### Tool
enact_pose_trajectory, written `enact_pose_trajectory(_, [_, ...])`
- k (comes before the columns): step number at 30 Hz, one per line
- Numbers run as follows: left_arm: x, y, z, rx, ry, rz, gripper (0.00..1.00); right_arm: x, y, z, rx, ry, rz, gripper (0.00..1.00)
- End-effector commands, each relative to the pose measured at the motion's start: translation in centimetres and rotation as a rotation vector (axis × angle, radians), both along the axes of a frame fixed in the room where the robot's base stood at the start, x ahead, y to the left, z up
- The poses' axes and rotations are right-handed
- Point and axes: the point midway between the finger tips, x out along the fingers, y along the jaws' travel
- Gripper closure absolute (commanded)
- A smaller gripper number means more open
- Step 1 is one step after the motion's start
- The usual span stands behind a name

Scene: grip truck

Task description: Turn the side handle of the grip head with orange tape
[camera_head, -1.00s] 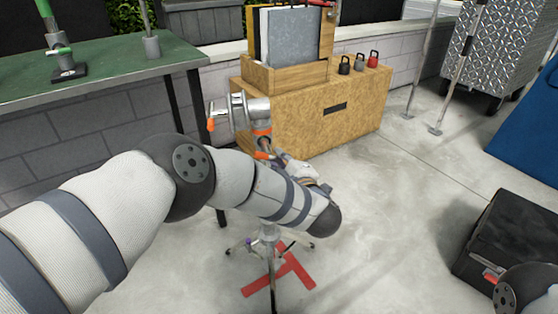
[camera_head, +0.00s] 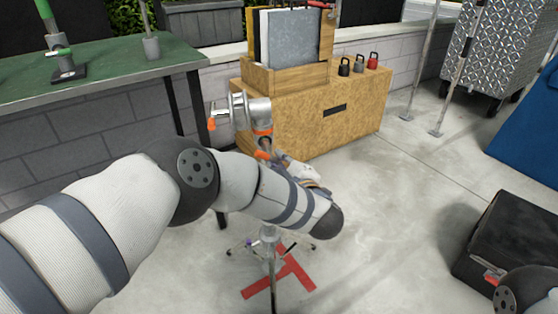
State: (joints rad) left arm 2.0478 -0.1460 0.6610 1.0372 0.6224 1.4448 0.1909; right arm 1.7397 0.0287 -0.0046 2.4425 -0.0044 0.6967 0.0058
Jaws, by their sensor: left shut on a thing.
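The silver grip head (camera_head: 238,108) stands on top of a light stand (camera_head: 268,262), left of centre. Orange tape (camera_head: 262,131) wraps its neck. An orange-tipped handle (camera_head: 211,124) sticks out at its left. My left gripper (camera_head: 266,155) is just below the grip head, small and partly hidden by its own wrist. It is shut on an orange side handle (camera_head: 263,155) under the tape. My forearm hides the middle of the stand.
A wooden crate (camera_head: 350,112) with flat panels and small kettlebell-like weights stands behind the grip head. A green-topped table (camera_head: 110,72) is at the left. A black case (camera_head: 510,240) lies at the right. Red tape marks the floor (camera_head: 300,275). The floor right of centre is clear.

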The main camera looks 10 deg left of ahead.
Motion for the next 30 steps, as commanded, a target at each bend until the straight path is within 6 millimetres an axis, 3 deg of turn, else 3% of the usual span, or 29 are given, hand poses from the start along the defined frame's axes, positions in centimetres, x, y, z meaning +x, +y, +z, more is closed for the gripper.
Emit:
enact_pose_trajectory(1, [0.28, 0.09, 0.90, 0.007, -0.018, 0.003, 1.00, 0.03, 0.00, 0.06, 0.000, -0.001, 0.000, 0.00])
enact_pose_trajectory(14, [0.27, 0.08, 0.88, 0.007, -0.018, 0.003, 1.00, 0.03, 0.00, 0.05, 0.000, -0.001, 0.000, 0.00])
enact_pose_trajectory(15, [0.27, 0.08, 0.88, 0.007, -0.018, 0.003, 0.82, 0.03, 0.00, 0.06, 0.000, -0.001, 0.000, 0.00])
enact_pose_trajectory(18, [0.24, 0.09, 0.84, 0.007, -0.017, 0.003, 0.64, 0.03, 0.00, 0.05, 0.000, -0.001, 0.000, 0.00])
enact_pose_trajectory(30, [0.10, 0.07, 0.35, 0.003, -0.008, 0.002, 0.64, 0.01, 0.00, 0.02, 0.000, -0.001, 0.000, 0.00])
